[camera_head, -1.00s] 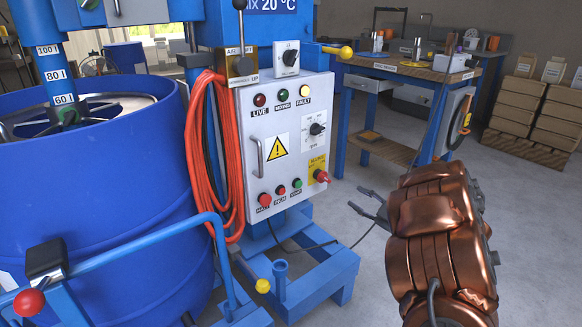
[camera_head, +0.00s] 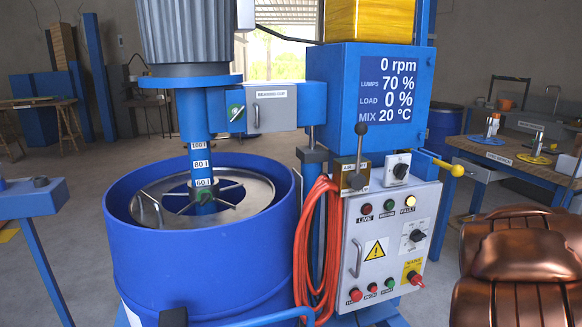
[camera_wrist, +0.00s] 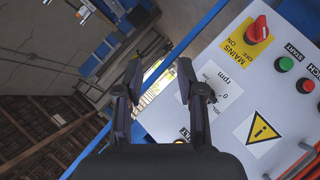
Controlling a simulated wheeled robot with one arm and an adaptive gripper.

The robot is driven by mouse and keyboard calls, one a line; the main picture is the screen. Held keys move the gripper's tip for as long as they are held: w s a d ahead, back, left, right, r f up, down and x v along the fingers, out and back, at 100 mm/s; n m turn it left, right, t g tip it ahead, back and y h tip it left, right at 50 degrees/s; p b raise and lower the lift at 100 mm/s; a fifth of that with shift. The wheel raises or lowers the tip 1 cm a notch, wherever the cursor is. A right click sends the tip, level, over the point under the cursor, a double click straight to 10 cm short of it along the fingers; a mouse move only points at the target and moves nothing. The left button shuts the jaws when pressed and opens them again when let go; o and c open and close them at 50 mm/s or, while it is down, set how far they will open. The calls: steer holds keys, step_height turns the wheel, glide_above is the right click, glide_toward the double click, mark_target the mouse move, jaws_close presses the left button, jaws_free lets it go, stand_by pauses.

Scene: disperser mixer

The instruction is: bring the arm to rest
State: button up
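My gripper (camera_wrist: 160,82) shows in the wrist view with its two dark fingers apart and nothing between them. The grey control panel (camera_wrist: 225,85) lies close beyond the fingers, to the right; I see no clear contact. The red mains switch (camera_wrist: 258,30) on its yellow plate is above and right of the fingers. In the head view my copper-coloured arm fills the lower right corner, and the gripper is out of that view. The same control panel (camera_head: 383,242) stands left of the arm. The display (camera_head: 397,85) reads 0 rpm, lumps 70 %, load 0 %, mix 20 °C.
A blue drum (camera_head: 200,260) stands under the mixer shaft at left, with a ring inside its top. An orange hose (camera_head: 315,250) hangs beside the panel. A yellow-knobbed lever (camera_head: 457,170) sticks out towards my arm. A workbench (camera_head: 520,165) stands behind at right.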

steer(key=s+a+r+m+g+p, duration=0.5)
steer(key=s+a+r+g+p, duration=0.1)
steer(key=s+a+r+p, duration=0.45)
steer(key=s+a+r+g+y+p, duration=0.3)
steer(key=s+a+p, duration=0.3)
steer(key=s+a, duration=0.6)
steer(key=s+a+r+g+y+p, duration=0.3)
steer(key=s+a+r+g+p, duration=0.1)
steer(key=s+a, duration=0.8)
steer(key=shift+s+a+r+g+p, duration=0.3)
steer(key=shift+s+a+p, duration=0.1)
steer(key=shift+p, duration=0.45)
steer(key=shift+d, duration=0.2)
